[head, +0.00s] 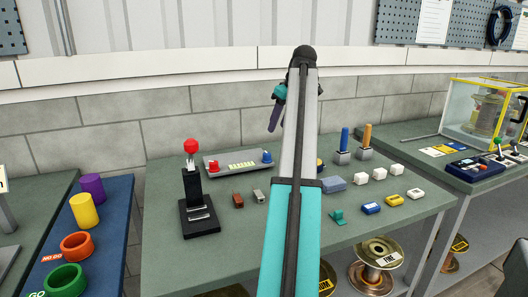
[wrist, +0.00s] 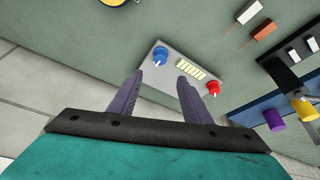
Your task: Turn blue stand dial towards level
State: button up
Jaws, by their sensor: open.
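A light grey panel box (head: 225,174) stands on the table's back edge in the head view. It carries a blue dial (head: 267,156) on the right, a red dial (head: 213,166) on the left and a row of pale yellow bars between them. In the wrist view the blue dial (wrist: 160,56) has a white pointer mark and shows just beyond my fingertips; the red dial (wrist: 213,88) is to the right. My gripper (wrist: 159,76) is open and empty, its purple fingers apart. In the head view my gripper (head: 276,112) is raised above and behind the blue dial, not touching it.
A black stand with a red ball-topped lever (head: 191,147) is left of the panel. Small brown and grey blocks (head: 238,200) lie in front. Blue and orange handles (head: 345,138), white blocks and coloured pieces are on the right. My arm hides the table's middle.

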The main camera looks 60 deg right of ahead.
aim_at(267, 154)
jog(key=shift+w+f, duration=0.1)
jog(key=shift+x, duration=6.8)
jog(key=shift+c, duration=0.4)
jog(key=c, duration=0.9)
jog(key=shift+c, duration=0.2)
jog(key=shift+m, duration=0.4)
